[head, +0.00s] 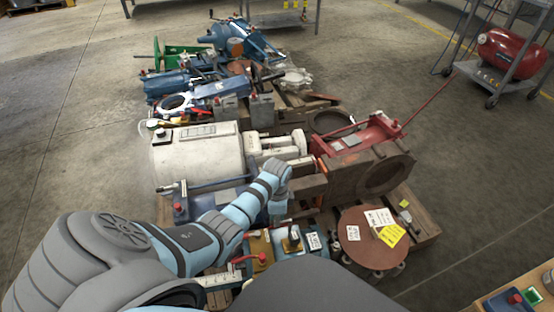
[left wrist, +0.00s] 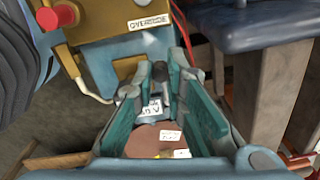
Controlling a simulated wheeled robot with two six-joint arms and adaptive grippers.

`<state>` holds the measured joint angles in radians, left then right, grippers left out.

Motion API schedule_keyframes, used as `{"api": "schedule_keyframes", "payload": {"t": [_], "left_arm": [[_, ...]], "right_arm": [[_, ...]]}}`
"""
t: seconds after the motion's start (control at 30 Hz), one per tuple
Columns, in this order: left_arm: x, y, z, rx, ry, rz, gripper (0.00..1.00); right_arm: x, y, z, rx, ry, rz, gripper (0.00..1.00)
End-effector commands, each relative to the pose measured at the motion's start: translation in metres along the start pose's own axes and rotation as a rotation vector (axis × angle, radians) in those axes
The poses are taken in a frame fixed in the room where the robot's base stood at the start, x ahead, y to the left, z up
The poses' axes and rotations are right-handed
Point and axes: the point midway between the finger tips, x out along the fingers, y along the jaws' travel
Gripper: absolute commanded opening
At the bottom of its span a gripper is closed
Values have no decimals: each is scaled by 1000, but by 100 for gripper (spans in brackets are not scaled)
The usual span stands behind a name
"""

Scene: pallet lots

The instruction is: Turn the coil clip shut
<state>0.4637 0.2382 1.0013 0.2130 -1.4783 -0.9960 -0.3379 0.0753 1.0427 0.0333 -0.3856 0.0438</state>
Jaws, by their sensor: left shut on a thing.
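My left gripper (head: 279,212) reaches over the pallet's near side in the head view. In the left wrist view its teal fingers (left wrist: 162,90) close around a small dark grey upright piece (left wrist: 160,76) at their tips. This could be the coil clip's handle, but the fingers hide most of it and I cannot tell its turn. Just below the gripper in the head view, a dark upright lever (head: 291,237) stands on a blue box with a tan plate. I cannot tell whether this is the held piece. My right gripper is in neither view.
A red button (left wrist: 66,14) and a tan panel marked OVERRIDE (left wrist: 140,25) are close to the fingers. A round brown disc (head: 365,240) with paper tags lies to the right. A white cylinder (head: 198,155) and a rusty block (head: 365,175) crowd the pallet beyond.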

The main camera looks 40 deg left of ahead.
Motion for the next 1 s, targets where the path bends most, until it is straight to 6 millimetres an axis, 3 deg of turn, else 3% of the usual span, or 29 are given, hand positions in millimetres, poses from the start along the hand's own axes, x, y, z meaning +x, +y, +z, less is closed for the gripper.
{"api": "schedule_keyframes", "payload": {"t": [0.6, 1.0], "left_arm": [[-4, 20, -11, -485, 0, 2, 0], [-2, 30, -25, -864, 1, 0, 0]], "right_arm": [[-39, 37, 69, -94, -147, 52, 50], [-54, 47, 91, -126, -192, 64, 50]]}}
